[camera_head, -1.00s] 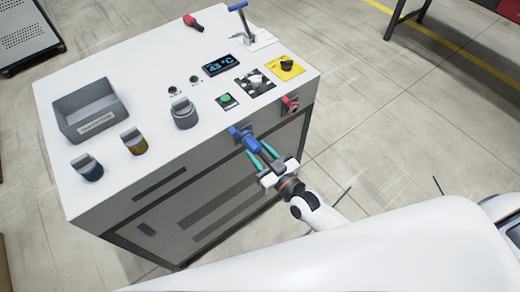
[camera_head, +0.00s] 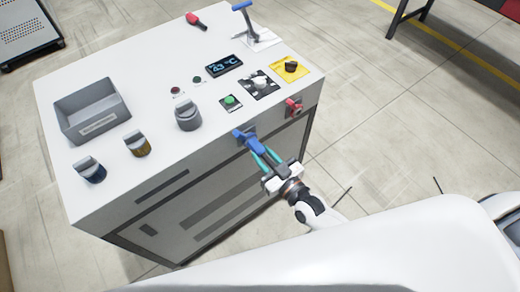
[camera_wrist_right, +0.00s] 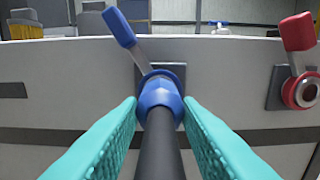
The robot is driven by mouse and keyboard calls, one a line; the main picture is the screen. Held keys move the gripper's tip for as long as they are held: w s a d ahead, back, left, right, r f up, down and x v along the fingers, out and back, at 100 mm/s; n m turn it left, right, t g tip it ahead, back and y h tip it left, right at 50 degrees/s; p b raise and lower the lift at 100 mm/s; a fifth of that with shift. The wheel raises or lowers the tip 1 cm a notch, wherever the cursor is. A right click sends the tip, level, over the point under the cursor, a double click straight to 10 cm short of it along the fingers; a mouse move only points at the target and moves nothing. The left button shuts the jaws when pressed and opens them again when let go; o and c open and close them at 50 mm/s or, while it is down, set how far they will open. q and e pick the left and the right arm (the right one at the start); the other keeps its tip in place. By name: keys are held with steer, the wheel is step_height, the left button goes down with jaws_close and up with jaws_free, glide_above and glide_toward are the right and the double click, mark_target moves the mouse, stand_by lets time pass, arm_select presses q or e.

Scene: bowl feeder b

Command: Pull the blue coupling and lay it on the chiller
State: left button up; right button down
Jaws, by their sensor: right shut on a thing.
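The blue coupling (camera_head: 252,141) sits on the front side of the white-topped chiller (camera_head: 150,98), below its top edge. In the right wrist view the coupling (camera_wrist_right: 160,95) is a blue collar with a dark hose (camera_wrist_right: 160,150) running toward the camera. A blue lever (camera_wrist_right: 119,28) slants up to the left beside it. My right gripper (camera_head: 266,157) has its teal fingers shut on the coupling, one on each side, as the wrist view (camera_wrist_right: 160,108) also shows. The coupling is still at the wall plate. My left gripper is not in view.
A red valve (camera_head: 294,107) is on the same side, right of the coupling. The chiller top holds a grey bin (camera_head: 92,110), several knobs, a display (camera_head: 224,66), a yellow switch plate (camera_head: 289,68) and a lever stand (camera_head: 251,28).

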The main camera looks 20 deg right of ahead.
mark_target(272, 165)
steer(key=shift+s+r, duration=0.1)
steer(key=shift+r, duration=0.25)
steer(key=shift+s+d+f+p, duration=0.1)
steer(key=shift+s+p, duration=0.25)
steer(key=shift+s, duration=0.05)
steer(key=shift+v, duration=0.85)
steer(key=shift+s+d+f, duration=0.1)
steer(key=shift+s, duration=0.1)
steer(key=shift+s, duration=0.15)
steer(key=shift+p+v, duration=0.75)
steer(key=shift+v, duration=0.8)
